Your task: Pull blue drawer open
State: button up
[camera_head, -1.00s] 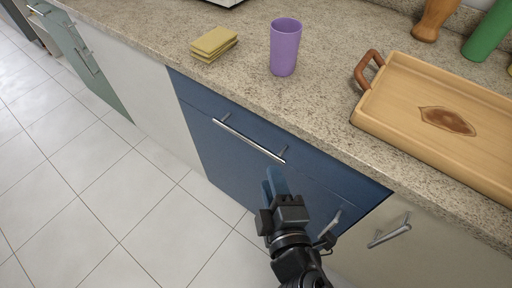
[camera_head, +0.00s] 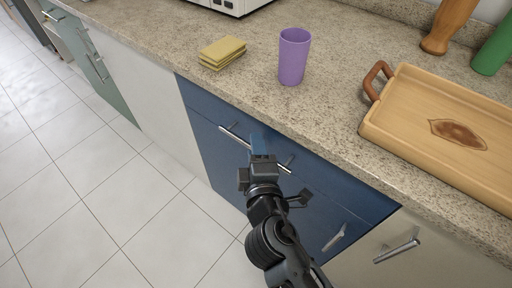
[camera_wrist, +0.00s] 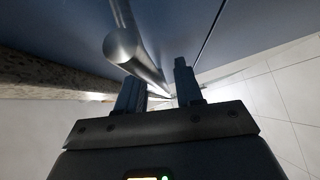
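The blue drawer (camera_head: 317,184) is the upper front of a blue cabinet under the counter, and it looks shut. Its silver bar handle (camera_head: 234,137) runs across the front; my gripper hides its middle. My gripper (camera_head: 262,142) is at the handle, fingers toward the drawer front. In the wrist view the handle (camera_wrist: 124,45) runs away between the two fingers of my gripper (camera_wrist: 158,85). The fingers stand apart and look open; contact with the bar cannot be told.
A purple cup (camera_head: 292,58), yellow sponges (camera_head: 222,52) and a wooden tray (camera_head: 385,125) stand on the speckled counter (camera_head: 330,115). Another handle (camera_head: 335,237) is lower on the blue cabinet. A pale cabinet handle (camera_head: 397,251) is at right. The tiled floor (camera_head: 110,215) is clear.

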grip_shut()
dwell(0.3)
dwell(0.3)
